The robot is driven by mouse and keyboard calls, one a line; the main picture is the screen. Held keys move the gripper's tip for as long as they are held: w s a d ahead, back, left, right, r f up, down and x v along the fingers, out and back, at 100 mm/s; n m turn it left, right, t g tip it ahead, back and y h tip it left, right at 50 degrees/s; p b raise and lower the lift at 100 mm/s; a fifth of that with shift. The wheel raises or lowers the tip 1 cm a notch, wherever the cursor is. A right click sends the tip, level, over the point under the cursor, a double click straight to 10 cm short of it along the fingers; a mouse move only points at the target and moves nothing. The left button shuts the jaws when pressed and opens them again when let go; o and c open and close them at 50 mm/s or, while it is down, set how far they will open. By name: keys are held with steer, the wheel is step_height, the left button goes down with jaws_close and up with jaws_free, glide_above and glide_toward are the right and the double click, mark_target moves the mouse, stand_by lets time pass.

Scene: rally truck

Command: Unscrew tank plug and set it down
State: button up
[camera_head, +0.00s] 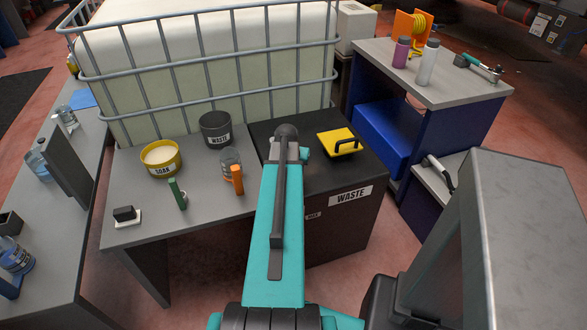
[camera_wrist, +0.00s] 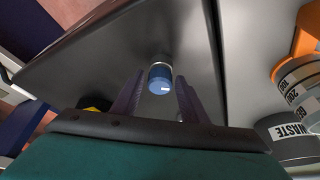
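In the wrist view a short blue cylinder (camera_wrist: 160,78) with a silvery collar stands against a dark grey surface (camera_wrist: 110,60). It looks like the plug, though I cannot tell for sure. The two dark purple fingers of my gripper (camera_wrist: 158,88) are on either side of it, apart, with narrow gaps showing. The gripper looks open around the cylinder, not clamped. In the head view my teal arm hides the gripper and the blue cylinder. The large white tank (camera_head: 215,60) in its grey cage stands behind the bench.
On the bench are a yellow SOAK bowl (camera_head: 160,158), a dark WASTE cup (camera_head: 215,129), a clear beaker with orange handle (camera_head: 233,178) and a green-handled tool (camera_head: 177,194). A yellow pad with black handle (camera_head: 338,143) lies on the dark WASTE cabinet (camera_head: 370,165). Bare bench shows left of centre.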

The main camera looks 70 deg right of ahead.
steer(key=shift+m, duration=0.3)
steer(key=shift+w+m+g, duration=0.1)
steer(key=shift+m+g, duration=0.2)
steer(key=shift+m, duration=0.2)
steer(key=shift+m, duration=0.3)
steer(key=shift+w+m+g, duration=0.1)
steer(key=shift+m+g, duration=0.3)
steer(key=shift+m, duration=0.2)
steer(key=shift+m, duration=0.3)
steer(key=shift+m+g+b, duration=0.3)
steer(key=shift+m, duration=0.3)
steer(key=shift+w, duration=0.1)
steer(key=shift+m+g+y, duration=0.3)
steer(key=shift+m, duration=0.5)
